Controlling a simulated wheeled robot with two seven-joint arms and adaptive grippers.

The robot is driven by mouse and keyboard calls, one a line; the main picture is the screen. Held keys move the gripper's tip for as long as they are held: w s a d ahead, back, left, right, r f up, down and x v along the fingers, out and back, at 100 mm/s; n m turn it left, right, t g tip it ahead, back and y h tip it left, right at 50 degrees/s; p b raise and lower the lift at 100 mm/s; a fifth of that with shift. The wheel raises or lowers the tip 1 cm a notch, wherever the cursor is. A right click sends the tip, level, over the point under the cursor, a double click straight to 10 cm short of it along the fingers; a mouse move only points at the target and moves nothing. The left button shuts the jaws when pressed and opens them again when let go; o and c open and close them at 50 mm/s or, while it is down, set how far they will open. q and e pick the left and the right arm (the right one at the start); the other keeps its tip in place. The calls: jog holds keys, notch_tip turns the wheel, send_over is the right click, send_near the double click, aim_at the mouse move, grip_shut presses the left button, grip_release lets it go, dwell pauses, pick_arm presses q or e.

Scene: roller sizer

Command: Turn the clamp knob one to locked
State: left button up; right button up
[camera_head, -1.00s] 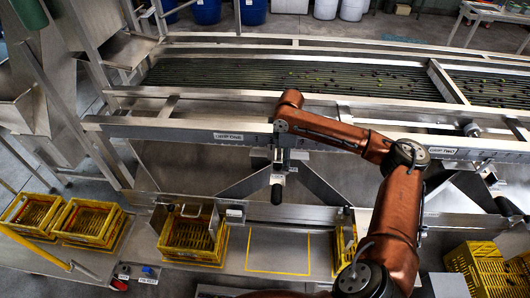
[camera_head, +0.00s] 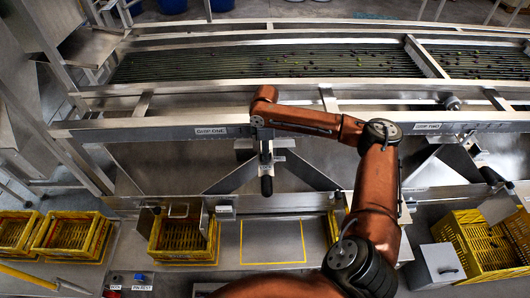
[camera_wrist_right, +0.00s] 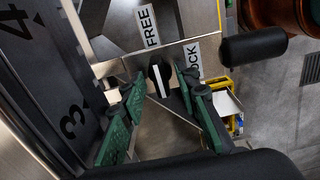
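The clamp knob (camera_wrist_right: 158,80) is black with a white line across it, on a metal plate in the right wrist view. The line lies nearly lengthwise in that picture, its upper end roughly towards the FREE label (camera_wrist_right: 149,26). The LOCK label (camera_wrist_right: 193,60) is to the right, partly covered by a finger. My right gripper (camera_wrist_right: 161,76) is open, with its green fingers on either side of the knob and gaps visible. My left gripper is not in view.
A black handle (camera_head: 266,186) hangs below the clamp; a black cylinder (camera_wrist_right: 254,45) is close right of the fingers in the wrist view. A dark numbered scale (camera_wrist_right: 60,90) is close left. Yellow crates (camera_head: 153,238) stand below the rail.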

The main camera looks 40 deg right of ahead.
grip_shut()
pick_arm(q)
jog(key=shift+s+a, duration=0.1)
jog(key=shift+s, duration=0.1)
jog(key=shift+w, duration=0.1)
